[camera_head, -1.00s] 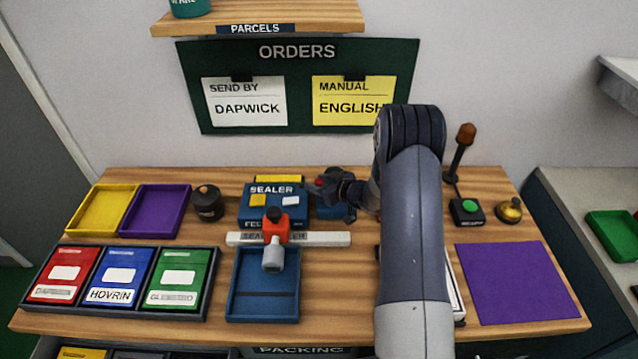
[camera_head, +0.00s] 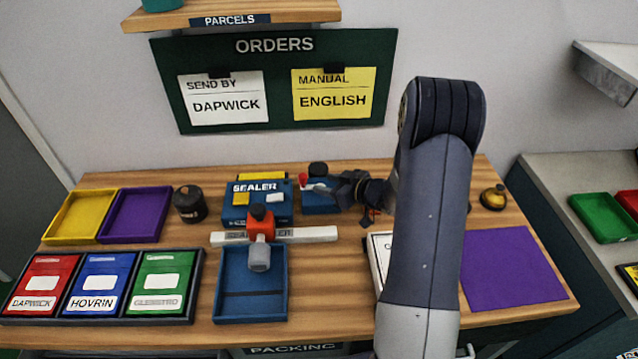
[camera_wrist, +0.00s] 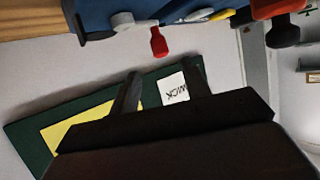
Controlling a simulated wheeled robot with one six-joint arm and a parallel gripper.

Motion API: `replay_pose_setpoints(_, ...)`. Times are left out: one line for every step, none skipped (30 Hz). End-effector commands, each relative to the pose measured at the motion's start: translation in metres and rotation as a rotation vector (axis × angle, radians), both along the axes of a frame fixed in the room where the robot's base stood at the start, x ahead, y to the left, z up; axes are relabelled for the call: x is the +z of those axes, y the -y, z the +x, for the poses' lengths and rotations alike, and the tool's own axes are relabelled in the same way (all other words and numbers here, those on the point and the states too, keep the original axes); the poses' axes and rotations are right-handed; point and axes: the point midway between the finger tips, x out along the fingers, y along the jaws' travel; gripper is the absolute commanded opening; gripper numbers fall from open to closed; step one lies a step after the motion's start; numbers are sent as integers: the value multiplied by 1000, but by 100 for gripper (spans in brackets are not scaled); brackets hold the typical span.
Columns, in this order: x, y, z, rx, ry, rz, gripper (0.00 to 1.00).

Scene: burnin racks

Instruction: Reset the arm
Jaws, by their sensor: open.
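My gripper (camera_head: 322,188) is above the back middle of the packing table (camera_head: 400,180), just right of the blue sealer box (camera_head: 258,205). In the wrist view its two dark fingers (camera_wrist: 165,95) are spread apart with nothing between them. A small blue device with a red knob (camera_head: 303,180) is close to the fingertips in the head view. The red knob also shows beyond the fingers in the wrist view (camera_wrist: 158,42). I cannot tell whether the fingers touch the device. My arm hides part of the table's right half.
Red (camera_head: 40,284), blue (camera_head: 98,283) and green (camera_head: 160,282) packets lie in a black rack at front left. Yellow (camera_head: 80,216) and purple (camera_head: 136,214) trays stand behind. The sealer arm (camera_head: 261,240) overhangs a blue tray (camera_head: 250,306). A purple mat (camera_head: 512,270) lies clear at right.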

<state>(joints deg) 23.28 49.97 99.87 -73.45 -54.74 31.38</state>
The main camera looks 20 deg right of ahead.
Motion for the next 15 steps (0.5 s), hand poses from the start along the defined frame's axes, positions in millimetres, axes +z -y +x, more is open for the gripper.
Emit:
replay_pose_setpoints(1, 2, -2, -1, 0, 0, 45)
replay_pose_setpoints(1, 2, -3, 0, 0, 0, 45)
replay_pose_setpoints(2, 2, -3, 0, 0, 0, 45)
replay_pose_setpoints(2, 2, -3, 0, 0, 0, 45)
replay_pose_setpoints(2, 2, -3, 0, 0, 0, 45)
replay_pose_setpoints(2, 2, -3, 0, 0, 0, 45)
replay_pose_setpoints(2, 2, -3, 0, 0, 0, 45)
replay_pose_setpoints(2, 2, -3, 0, 0, 0, 45)
replay_pose_setpoints(2, 2, -3, 0, 0, 0, 45)
replay_pose_setpoints(2, 2, -3, 0, 0, 0, 45)
replay_pose_setpoints(2, 2, -3, 0, 0, 0, 45)
replay_pose_setpoints(1, 1, -2, 1, 0, 0, 45)
replay_pose_setpoints(1, 1, -2, 1, 0, 0, 45)
replay_pose_setpoints(1, 0, -1, 1, 0, 0, 45)
replay_pose_setpoints(0, -2, 1, 2, 0, 1, 45)
